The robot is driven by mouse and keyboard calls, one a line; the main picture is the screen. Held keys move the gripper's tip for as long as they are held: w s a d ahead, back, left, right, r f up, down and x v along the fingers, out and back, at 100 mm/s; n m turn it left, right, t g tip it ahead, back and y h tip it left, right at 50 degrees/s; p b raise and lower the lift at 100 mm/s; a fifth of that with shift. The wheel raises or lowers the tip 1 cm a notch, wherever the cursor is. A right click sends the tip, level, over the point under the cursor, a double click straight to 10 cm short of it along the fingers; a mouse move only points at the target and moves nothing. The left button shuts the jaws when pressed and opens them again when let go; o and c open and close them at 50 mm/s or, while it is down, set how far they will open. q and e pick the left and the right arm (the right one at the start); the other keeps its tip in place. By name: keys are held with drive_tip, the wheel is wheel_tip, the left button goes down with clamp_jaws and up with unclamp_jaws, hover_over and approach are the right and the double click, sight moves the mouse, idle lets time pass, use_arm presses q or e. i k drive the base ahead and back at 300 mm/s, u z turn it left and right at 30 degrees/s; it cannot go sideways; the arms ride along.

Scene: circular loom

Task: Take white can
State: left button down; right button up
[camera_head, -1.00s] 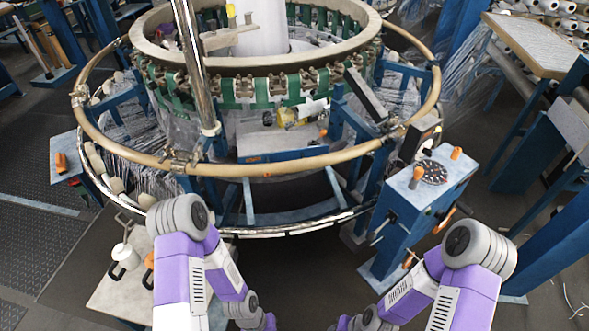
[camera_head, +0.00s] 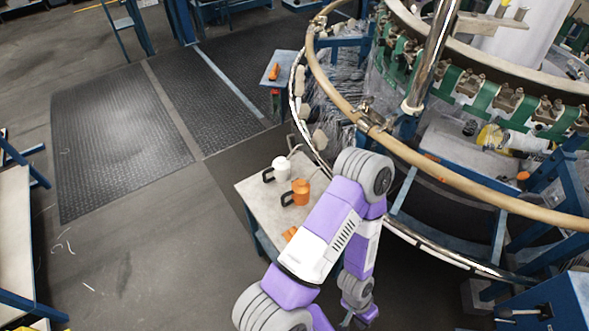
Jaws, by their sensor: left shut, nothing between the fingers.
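The white can (camera_head: 281,168), with a dark handle and a thin spout, stands on a small grey-topped table (camera_head: 256,190) left of the loom. An orange can (camera_head: 300,191) with a dark handle stands right beside it, nearer to me. My left gripper (camera_head: 357,320) is low at the bottom edge of the view, shut and empty, well apart from the white can. My left arm covers the table's right part. My right gripper is not in view.
The loom's wooden ring (camera_head: 440,172) and metal lower rail curve close to the table's right side. An orange item (camera_head: 290,233) lies on the table's near part. The floor with dark mats (camera_head: 120,140) to the left is clear.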

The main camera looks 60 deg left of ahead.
sight(281, 168)
drive_tip(key=u, duration=1.95)
drive_tip(key=k, duration=1.05)
drive_tip(key=u, duration=0.95)
drive_tip(key=i, duration=4.85)
drive_tip(key=z, duration=0.8)
